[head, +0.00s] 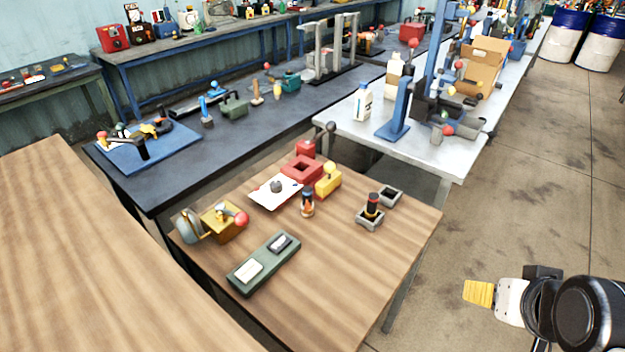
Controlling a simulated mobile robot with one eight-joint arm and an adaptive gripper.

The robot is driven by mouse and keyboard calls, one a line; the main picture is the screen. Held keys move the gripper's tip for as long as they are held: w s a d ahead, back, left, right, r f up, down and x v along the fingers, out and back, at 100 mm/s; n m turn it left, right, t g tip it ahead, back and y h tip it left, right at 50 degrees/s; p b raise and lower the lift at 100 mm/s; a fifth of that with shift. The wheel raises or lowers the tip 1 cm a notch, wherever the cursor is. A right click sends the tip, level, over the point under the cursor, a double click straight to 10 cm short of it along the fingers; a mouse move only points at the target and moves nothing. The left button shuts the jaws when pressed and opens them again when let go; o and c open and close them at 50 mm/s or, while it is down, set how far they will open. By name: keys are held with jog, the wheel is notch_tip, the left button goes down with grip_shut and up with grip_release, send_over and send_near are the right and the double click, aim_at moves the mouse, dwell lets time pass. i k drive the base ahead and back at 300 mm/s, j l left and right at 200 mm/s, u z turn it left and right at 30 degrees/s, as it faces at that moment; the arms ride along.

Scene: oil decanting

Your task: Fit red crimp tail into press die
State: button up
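On the wooden table, a red square block with an opening in its top (302,169) stands at the back; I cannot tell whether it is the press die. A red piece with a dark knob (307,149) stands just behind it. I cannot single out a red crimp tail for sure. My gripper (480,293) is at the lower right, over the floor, right of the table and apart from everything on it. A ridged yellow end with a white part shows at its tip. I cannot tell whether its fingers are open or hold something.
The wooden table (335,255) also bears a yellow piece (328,180), a white plate (272,192), a small dark-and-orange cylinder (307,203), grey square sockets (369,221), a brass device (223,222) and a green tray (249,286). Its front right is clear. A grey bench (420,150) adjoins behind.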

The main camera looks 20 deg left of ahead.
aim_at(300, 176)
jog(key=i+l+u, duration=0.15)
jog(key=u, duration=0.2)
jog(key=i+l+u, duration=0.2)
jog(key=u, duration=0.15)
jog(key=i+l+u, duration=0.35)
jog(key=k+j, duration=0.05)
jog(key=k, duration=0.05)
